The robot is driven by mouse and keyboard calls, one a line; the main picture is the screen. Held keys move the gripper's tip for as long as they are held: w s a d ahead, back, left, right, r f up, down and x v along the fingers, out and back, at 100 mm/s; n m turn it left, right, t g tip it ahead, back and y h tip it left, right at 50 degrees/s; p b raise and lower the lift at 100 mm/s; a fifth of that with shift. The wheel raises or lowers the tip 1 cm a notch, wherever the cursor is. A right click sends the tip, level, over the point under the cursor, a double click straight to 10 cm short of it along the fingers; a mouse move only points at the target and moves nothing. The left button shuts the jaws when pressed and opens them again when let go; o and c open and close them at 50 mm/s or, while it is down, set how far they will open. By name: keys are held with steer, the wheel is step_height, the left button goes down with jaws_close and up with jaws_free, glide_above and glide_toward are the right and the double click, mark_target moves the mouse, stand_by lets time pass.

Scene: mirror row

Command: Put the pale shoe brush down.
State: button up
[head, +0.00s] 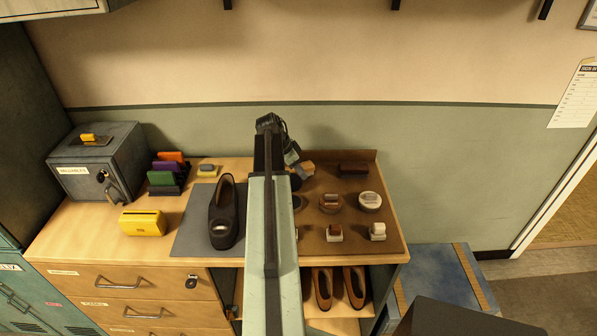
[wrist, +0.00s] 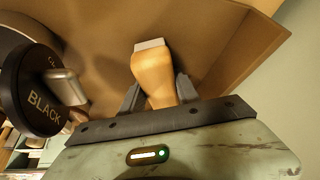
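The pale shoe brush (head: 305,169) has a tan wooden body, and its light end shows in the wrist view (wrist: 153,72). My gripper (wrist: 158,90) is shut on it, with a dark finger on each side. In the head view my gripper (head: 292,156) is at the back left of the brown tray (head: 350,246), with the brush over the tray's back left part. I cannot tell whether the brush touches the tray floor. My arm hides the tray's left side.
A black tin (wrist: 38,100) marked BLACK is close left of the brush. A dark brush (head: 353,168) lies at the tray's back, with a brown-topped tin (head: 331,204), a pale tin (head: 370,200) and small daubers in front. A dark shoe (head: 227,215) stands left of my arm.

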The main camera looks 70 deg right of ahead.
steer(key=shift+o, duration=0.3)
steer(key=shift+a+r+p, duration=0.1)
steer(key=shift+r+p, duration=0.25)
steer(key=shift+p, duration=0.4)
steer(key=p+v, duration=1)
steer(key=v, duration=0.1)
steer(key=shift+w+r, duration=0.1)
steer(key=shift+r, duration=0.25)
steer(key=shift+f, duration=0.1)
steer(key=shift+w, duration=0.15)
